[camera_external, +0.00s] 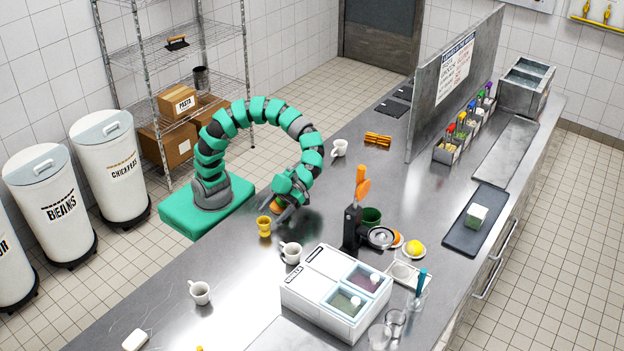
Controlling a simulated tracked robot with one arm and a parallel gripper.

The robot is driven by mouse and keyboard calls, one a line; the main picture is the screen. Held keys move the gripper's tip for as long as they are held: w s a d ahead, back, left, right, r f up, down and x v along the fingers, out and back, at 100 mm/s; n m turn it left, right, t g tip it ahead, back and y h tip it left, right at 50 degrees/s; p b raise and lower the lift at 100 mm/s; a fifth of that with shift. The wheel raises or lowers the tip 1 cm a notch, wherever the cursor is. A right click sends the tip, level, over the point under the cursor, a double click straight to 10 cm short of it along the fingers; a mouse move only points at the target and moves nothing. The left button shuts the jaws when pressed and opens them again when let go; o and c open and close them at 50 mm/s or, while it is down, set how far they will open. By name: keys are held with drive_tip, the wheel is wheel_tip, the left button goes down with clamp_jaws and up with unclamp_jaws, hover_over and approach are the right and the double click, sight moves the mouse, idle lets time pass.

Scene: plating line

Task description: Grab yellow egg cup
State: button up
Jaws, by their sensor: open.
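A small yellow egg cup (264,227) stands upright on the steel counter, near its left edge. My gripper (281,214) points down, just right of and a little behind the egg cup in the picture. Its jaws are open. A small orange-yellow thing (276,205) shows partly behind my gripper; I cannot tell what it is. The egg cup appears apart from the jaws, though the exact gap is hard to judge.
White mugs stand close by (291,253), at the front (200,292) and behind (340,148). A white container unit (337,296) and a black stand with an orange handle (353,228) are to the right. The counter (235,262) left of the near mug is clear.

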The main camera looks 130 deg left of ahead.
sight(260, 226)
drive_tip(key=x, duration=0.2)
drive_tip(key=b+x, duration=0.1)
drive_tip(key=x, duration=0.2)
drive_tip(key=shift+s+a+f, duration=0.1)
drive_tip(key=shift+s+f, duration=0.1)
drive_tip(key=shift+f, duration=0.05)
drive_tip(key=c, duration=1)
drive_tip(key=shift+c, duration=0.3)
drive_tip(key=shift+r, duration=0.15)
